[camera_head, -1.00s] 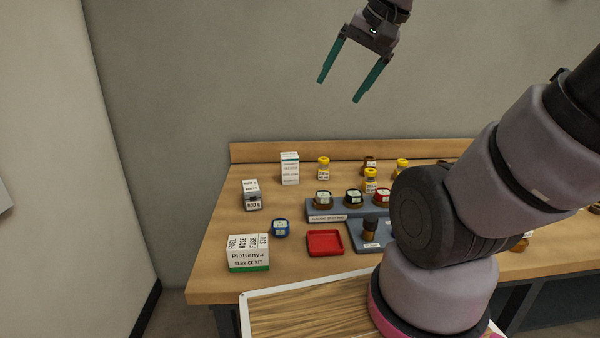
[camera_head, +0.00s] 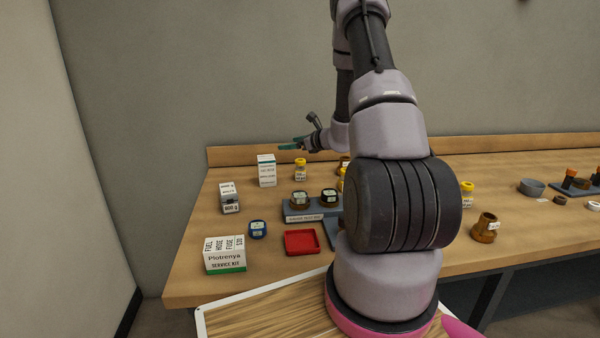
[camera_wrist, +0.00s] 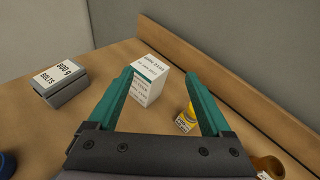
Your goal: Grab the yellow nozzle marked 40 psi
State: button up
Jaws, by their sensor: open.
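Several yellow nozzles with white labels stand on the wooden table. One yellow nozzle (camera_head: 300,170) is upright near the back, right of a tall white box. It also shows in the wrist view (camera_wrist: 187,116), close to the inner side of the right finger. A second yellow nozzle (camera_head: 341,180) is mostly hidden behind my arm, and a third yellow nozzle (camera_head: 467,189) stands to the right of it. I cannot read 40 psi on any label. My gripper (camera_head: 287,143) is open and empty, above the back of the table; its fingers also show in the wrist view (camera_wrist: 158,76).
The white box (camera_head: 267,170) stands at the back left and shows between the fingers in the wrist view. A bolts box (camera_head: 229,197), blue part (camera_head: 257,229), red tray (camera_head: 302,242) and service kit box (camera_head: 225,255) lie nearer. The backboard (camera_head: 235,155) runs behind.

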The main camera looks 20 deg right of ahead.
aim_at(303, 165)
jog(key=w+d+f+m+h, duration=0.1)
jog(key=d+f, duration=0.1)
jog(key=f, duration=0.2)
jog(key=w+d+f+m+h, duration=0.1)
jog(key=w+d+f+m, duration=0.1)
jog(key=d+f, duration=0.1)
jog(key=w+d+f+m+h, duration=0.1)
jog(key=d+f+h, duration=0.1)
jog(key=f, duration=0.3)
jog(key=shift+w+d+m+t, duration=0.25)
jog(key=shift+d+m+t, duration=0.15)
jog(key=shift+d, duration=0.1)
jog(key=x, duration=0.5)
jog(key=shift+w, duration=0.35)
grip_shut()
